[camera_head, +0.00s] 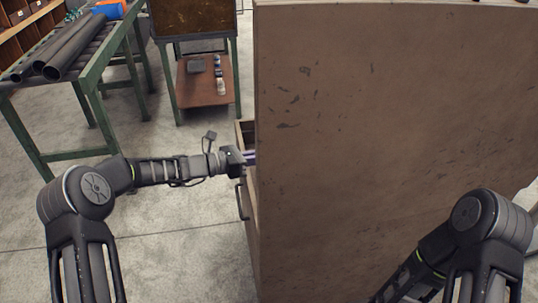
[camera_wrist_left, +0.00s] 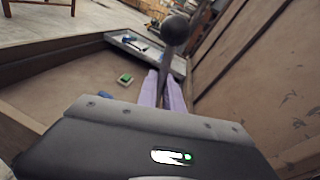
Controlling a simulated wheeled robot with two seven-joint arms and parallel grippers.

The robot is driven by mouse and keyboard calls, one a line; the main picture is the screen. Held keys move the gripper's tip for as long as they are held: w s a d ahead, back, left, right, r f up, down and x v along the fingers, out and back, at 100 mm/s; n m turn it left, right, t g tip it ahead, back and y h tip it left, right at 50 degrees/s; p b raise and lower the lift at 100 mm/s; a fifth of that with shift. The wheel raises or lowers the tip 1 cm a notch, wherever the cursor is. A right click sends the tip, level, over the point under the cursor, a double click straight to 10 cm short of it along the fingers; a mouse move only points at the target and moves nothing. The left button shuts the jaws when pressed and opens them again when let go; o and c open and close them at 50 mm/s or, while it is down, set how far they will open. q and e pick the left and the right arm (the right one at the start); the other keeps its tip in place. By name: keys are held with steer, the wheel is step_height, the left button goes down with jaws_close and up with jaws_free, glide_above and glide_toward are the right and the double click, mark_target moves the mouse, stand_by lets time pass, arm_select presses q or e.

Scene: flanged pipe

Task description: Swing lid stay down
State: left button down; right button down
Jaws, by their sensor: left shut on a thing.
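The lid stay (camera_wrist_left: 167,62) shows in the left wrist view as a grey bar with a dark ball knob (camera_wrist_left: 175,29) at its upper end. My left gripper (camera_wrist_left: 162,92) has its pale purple fingers closed on the bar below the knob. In the head view my left gripper (camera_head: 250,157) reaches the left edge of the big brown lid (camera_head: 400,130), which stands upright. The lid hides most of the stay there. My right arm shows at lower right in the head view, but its gripper is out of the picture.
The open chest (camera_wrist_left: 60,80) holds a small green-and-white item (camera_wrist_left: 125,79) and a grey tray (camera_wrist_left: 135,43). A handle (camera_head: 240,200) is on the chest's side. A green pipe rack (camera_head: 75,85) and a small table (camera_head: 205,80) stand behind. Floor between is clear.

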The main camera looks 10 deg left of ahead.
arm_select(q)
steer(key=shift+w+a, duration=0.1)
steer(key=shift+w, duration=0.15)
steer(key=c, duration=1.5)
jaws_free()
steer(key=f+b+v, duration=0.1)
steer(key=v, duration=0.6)
steer(key=shift+s+a+r, duration=0.15)
steer(key=shift+a+r, duration=0.2)
steer(key=shift+r, duration=0.1)
